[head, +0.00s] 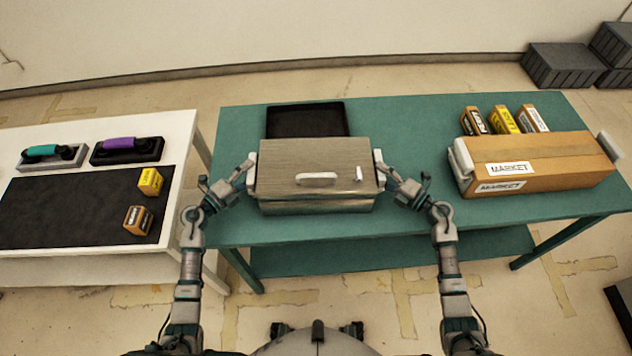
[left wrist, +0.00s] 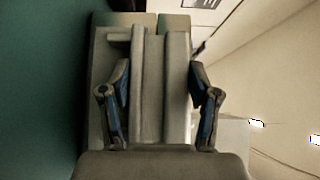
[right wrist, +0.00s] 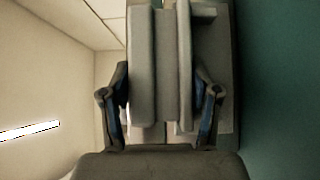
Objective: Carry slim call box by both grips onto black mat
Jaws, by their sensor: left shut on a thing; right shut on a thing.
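The slim call box (head: 315,165) is a silver metal box with a pale handle on its top and a light grip at each end. It is at the middle front of the green table, level; I cannot tell if it touches the tabletop. My left gripper (head: 248,176) is shut on its left grip, which fills the jaws in the left wrist view (left wrist: 161,85). My right gripper (head: 386,174) is shut on its right grip, also seen in the right wrist view (right wrist: 163,85).
A cardboard box (head: 540,165) marked MARKET stands on the green table (head: 410,120) at right, with several small cartons (head: 505,120) behind it.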

